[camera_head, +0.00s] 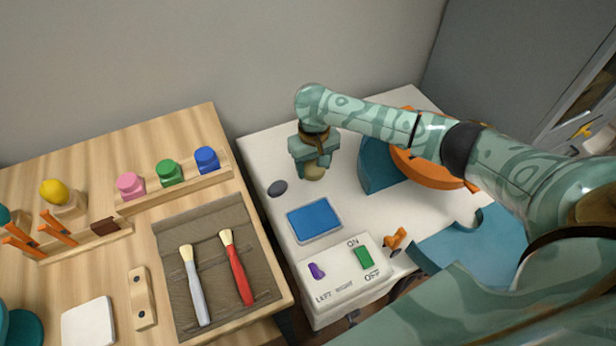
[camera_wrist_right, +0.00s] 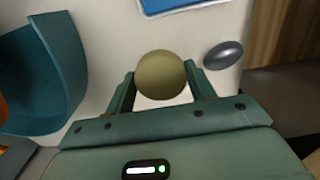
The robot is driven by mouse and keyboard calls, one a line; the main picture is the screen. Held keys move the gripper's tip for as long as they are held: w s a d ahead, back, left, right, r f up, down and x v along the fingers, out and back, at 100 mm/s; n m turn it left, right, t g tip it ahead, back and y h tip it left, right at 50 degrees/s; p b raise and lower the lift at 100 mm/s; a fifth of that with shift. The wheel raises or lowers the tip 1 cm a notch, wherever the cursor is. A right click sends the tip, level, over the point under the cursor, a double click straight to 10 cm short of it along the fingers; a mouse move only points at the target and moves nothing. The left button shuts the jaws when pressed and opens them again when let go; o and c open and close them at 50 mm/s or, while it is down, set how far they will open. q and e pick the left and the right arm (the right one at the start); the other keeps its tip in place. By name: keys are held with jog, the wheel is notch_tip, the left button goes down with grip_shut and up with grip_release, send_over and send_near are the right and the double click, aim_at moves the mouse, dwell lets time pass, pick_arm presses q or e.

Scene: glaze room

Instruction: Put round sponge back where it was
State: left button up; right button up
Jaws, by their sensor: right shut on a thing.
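The round sponge (camera_head: 314,173), a tan-olive ball, is held between the fingers of my right gripper (camera_head: 313,164). In the right wrist view the round sponge (camera_wrist_right: 160,73) sits between the two fingertips of the right gripper (camera_wrist_right: 160,80). The gripper points down over the back part of the white table (camera_head: 355,212). I cannot tell whether the sponge touches the tabletop. My left gripper is not in view.
A dark grey oval piece (camera_head: 277,188) lies left of the gripper. A blue pad (camera_head: 314,220) lies in front. An orange and teal wheel (camera_head: 372,165) stands right. A switch panel (camera_head: 335,275) is at the front; a wooden bench (camera_head: 90,180) with brushes is left.

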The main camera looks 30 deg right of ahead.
aim_at(311, 171)
jog(key=shift+w+f+b, duration=0.3)
jog(key=shift+w+f, duration=0.2)
jog(key=shift+f, duration=0.1)
jog(key=f+b, duration=0.1)
jog(key=f, duration=0.1)
jog(key=f+b, duration=0.1)
jog(key=f, duration=0.1)
jog(key=shift+w+d+b, duration=0.15)
jog(key=shift+w+b, duration=0.2)
jog(key=shift+r, duration=0.25)
jog(key=o, duration=0.9)
jog(key=shift+f, duration=0.15)
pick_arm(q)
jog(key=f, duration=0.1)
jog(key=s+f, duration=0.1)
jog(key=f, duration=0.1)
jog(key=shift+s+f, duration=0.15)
pick_arm(e)
jog(key=shift+r, duration=0.3)
pick_arm(q)
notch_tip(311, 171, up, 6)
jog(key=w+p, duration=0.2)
jog(key=p, duration=0.5)
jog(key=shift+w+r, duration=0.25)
pick_arm(e)
notch_tip(311, 171, up, 12)
jog(key=shift+f, duration=0.15)
